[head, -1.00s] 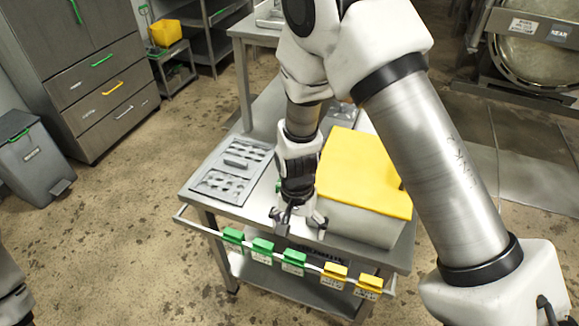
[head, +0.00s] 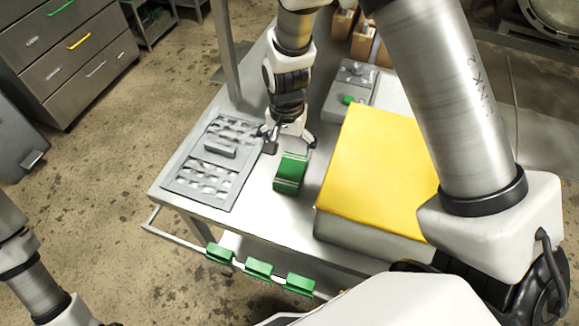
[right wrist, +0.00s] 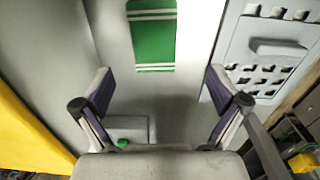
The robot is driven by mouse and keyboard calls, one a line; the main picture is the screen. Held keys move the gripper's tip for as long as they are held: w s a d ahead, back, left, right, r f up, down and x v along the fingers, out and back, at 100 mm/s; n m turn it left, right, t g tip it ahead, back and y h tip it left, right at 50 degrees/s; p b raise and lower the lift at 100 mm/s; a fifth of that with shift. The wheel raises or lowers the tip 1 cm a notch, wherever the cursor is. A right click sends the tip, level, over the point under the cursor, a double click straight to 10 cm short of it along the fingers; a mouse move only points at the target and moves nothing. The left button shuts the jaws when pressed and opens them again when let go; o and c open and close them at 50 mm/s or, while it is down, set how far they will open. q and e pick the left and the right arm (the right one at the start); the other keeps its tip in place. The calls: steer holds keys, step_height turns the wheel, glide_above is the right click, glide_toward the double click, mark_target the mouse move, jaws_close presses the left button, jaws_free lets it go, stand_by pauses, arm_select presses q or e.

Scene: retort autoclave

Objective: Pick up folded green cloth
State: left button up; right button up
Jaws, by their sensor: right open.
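The folded green cloth (head: 291,172) lies on the steel table, between the grey perforated tray and the yellow-topped box. It has pale stripes near its ends. My right gripper (head: 287,138) is open and empty, just beyond the cloth's far end in the head view. In the right wrist view the cloth (right wrist: 153,40) lies ahead of the open fingers (right wrist: 160,82), roughly centred between them and apart from them. Part of my left arm shows at the lower left, but its gripper is not in view.
The grey tray (head: 188,180) with a raised handle lies left of the cloth. The yellow-topped box (head: 375,165) stands close on the right. A grey case (head: 362,98) with a green latch is behind. Green tags (head: 258,270) hang on the front rail.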

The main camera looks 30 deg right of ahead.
mark_target(291, 169)
steer(key=shift+f, duration=0.45)
steer(key=f, duration=0.2)
steer(key=f+p, duration=0.1)
steer(key=f, duration=0.1)
steer(key=f+p, duration=0.1)
steer(key=f, duration=0.2)
steer(key=shift+s+d, duration=0.3)
steer(key=shift+d, duration=0.05)
steer(key=shift+f, duration=0.15)
steer(key=c, duration=1.1)
